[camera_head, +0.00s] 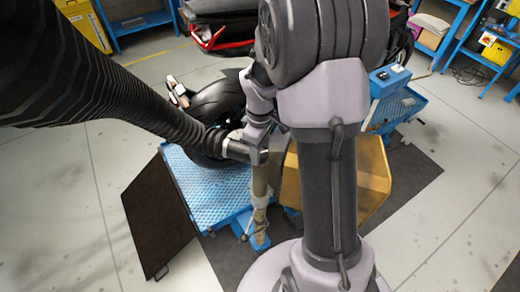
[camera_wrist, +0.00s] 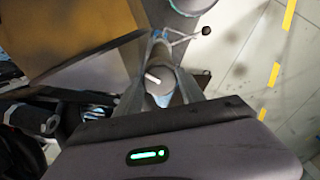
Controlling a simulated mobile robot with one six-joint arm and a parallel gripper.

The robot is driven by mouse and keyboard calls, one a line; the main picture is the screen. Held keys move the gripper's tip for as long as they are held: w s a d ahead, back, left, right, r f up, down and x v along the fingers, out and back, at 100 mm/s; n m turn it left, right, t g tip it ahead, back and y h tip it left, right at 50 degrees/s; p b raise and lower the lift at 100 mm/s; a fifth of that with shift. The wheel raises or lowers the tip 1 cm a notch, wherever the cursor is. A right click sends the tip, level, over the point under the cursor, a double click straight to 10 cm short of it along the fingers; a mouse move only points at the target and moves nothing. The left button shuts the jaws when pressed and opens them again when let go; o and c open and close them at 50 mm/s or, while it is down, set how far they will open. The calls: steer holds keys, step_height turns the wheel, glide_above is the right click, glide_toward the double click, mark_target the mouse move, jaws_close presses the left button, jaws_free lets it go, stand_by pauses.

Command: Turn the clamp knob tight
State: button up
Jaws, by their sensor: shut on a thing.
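The clamp knob (camera_wrist: 160,86) is a grey round cylinder with a white mark on its end. In the wrist view it sits between the two fingers of my gripper (camera_wrist: 160,92), which are shut on it. A thin bar with a dark ball end (camera_wrist: 205,31) shows just beyond the fingers. In the head view my gripper (camera_head: 259,190) points down at the front edge of the blue lift platform (camera_head: 228,185). The knob cannot be made out clearly there. Whether the clamp is tight cannot be told.
A motorcycle wheel (camera_head: 212,120) stands on the platform behind my arm. A dark ramp plate (camera_head: 157,215) lies at the left, and a yellow-orange panel (camera_head: 372,178) stands at the right. Blue benches line the back. Grey floor is open at the front left.

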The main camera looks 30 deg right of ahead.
steer(key=shift+m, duration=0.3)
steer(key=m+b, duration=0.2)
steer(key=m, duration=0.2)
steer(key=shift+m, duration=0.4)
steer(key=m+b, duration=0.1)
steer(key=m, duration=0.4)
steer(key=shift+b, duration=0.4)
steer(key=m+b, duration=0.2)
steer(key=m, duration=0.3)
steer(key=shift+m, duration=0.4)
steer(key=m+b, duration=0.1)
steer(key=m, duration=0.3)
steer(key=shift+m+b, duration=0.3)
steer(key=o, duration=1.3)
steer(key=shift+o, duration=0.2)
steer(key=shift+r, duration=0.1)
